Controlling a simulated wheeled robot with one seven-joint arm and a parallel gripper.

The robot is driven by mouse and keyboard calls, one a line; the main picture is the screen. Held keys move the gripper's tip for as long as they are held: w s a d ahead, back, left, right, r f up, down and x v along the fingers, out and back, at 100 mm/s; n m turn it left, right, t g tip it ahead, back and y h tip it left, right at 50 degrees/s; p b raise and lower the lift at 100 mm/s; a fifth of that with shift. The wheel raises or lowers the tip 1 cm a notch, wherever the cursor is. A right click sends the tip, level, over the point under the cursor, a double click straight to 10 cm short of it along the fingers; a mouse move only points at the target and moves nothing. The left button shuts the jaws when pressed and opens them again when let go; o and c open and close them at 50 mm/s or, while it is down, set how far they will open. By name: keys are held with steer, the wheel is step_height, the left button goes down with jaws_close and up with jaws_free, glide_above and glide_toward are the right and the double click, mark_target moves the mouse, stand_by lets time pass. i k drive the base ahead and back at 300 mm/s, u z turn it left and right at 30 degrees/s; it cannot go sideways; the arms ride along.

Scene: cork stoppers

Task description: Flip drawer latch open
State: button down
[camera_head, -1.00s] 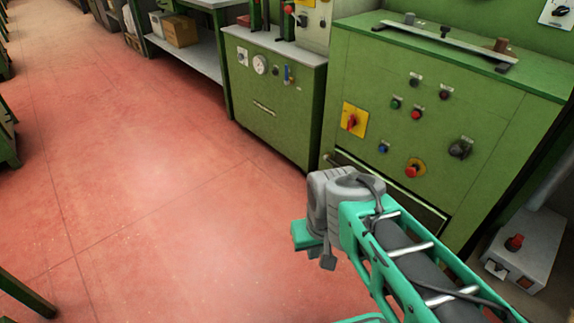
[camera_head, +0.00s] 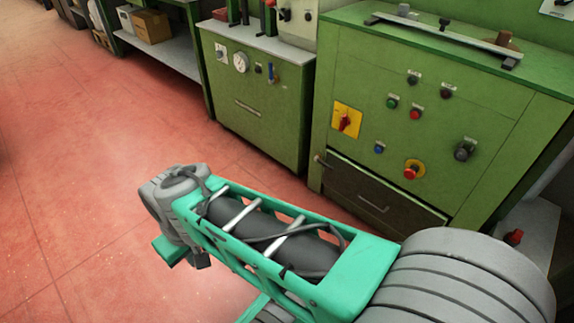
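A dark drawer (camera_head: 352,189) sits low in the front of the right green cabinet (camera_head: 455,130), with a thin pale handle (camera_head: 373,204) on its face. It looks shut. A small grey lever, perhaps the latch (camera_head: 322,161), sticks out at the drawer's upper left corner; its exact position is too small to tell. My teal and grey arm reaches across the lower picture, in front of and left of the drawer, apart from it. The fingers of my gripper do not show.
The cabinet carries several knobs, a yellow-backed red switch (camera_head: 346,121) and a red button (camera_head: 411,171). A second green cabinet (camera_head: 262,108) with a gauge stands to the left. A grey box with a red knob (camera_head: 514,237) is at right. Red floor (camera_head: 80,190) is clear at left.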

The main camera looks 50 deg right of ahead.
mark_target(317, 159)
steer(key=z, duration=0.3)
steer(key=i, duration=0.9)
steer(key=z, duration=0.6)
